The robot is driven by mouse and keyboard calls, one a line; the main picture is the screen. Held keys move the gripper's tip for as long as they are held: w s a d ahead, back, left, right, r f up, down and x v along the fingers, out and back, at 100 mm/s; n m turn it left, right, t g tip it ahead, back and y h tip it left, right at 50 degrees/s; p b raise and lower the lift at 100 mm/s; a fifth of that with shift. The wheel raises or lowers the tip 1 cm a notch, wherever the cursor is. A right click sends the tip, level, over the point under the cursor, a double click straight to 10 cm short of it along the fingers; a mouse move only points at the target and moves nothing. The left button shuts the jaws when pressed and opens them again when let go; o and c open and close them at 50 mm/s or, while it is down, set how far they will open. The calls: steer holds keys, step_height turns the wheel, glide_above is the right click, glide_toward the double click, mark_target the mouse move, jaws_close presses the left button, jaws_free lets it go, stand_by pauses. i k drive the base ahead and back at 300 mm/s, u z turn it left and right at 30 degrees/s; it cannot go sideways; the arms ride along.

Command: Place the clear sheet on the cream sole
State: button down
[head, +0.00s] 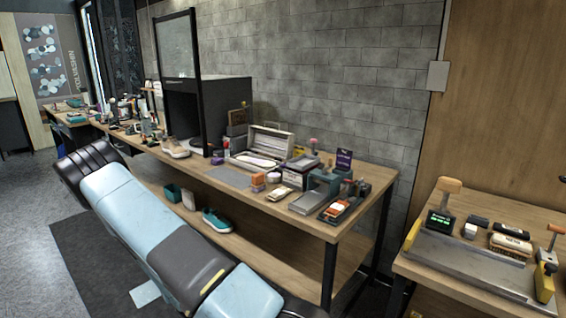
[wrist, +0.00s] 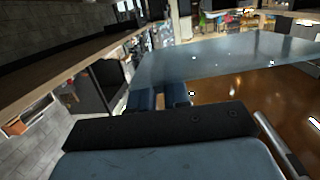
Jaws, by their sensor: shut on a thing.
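The clear sheet (wrist: 228,60) shows in the wrist view as a wide, bluish, see-through pane stretching forward from the fingertips. My gripper (wrist: 162,93) has its two dark blue fingers shut on the sheet's near edge. The gripper is not clearly seen in the head view, where my pale blue arm crosses the foreground. In the head view, a pale, flat, sole-shaped piece (head: 257,161), probably the cream sole, lies at an open grey case on the bench. It is small there, and I cannot make it out in the wrist view.
The long wooden bench (head: 347,217) is crowded with boxes, brushes and trays. A tall black-framed panel (head: 195,75) stands towards its back. A cream sneaker (head: 176,149) is on the bench and a teal sneaker (head: 217,221) on the lower shelf. A second bench (head: 445,261) stands right.

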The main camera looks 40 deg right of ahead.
mark_target(257, 162)
steer(key=z, duration=0.35)
steer(key=i, duration=1)
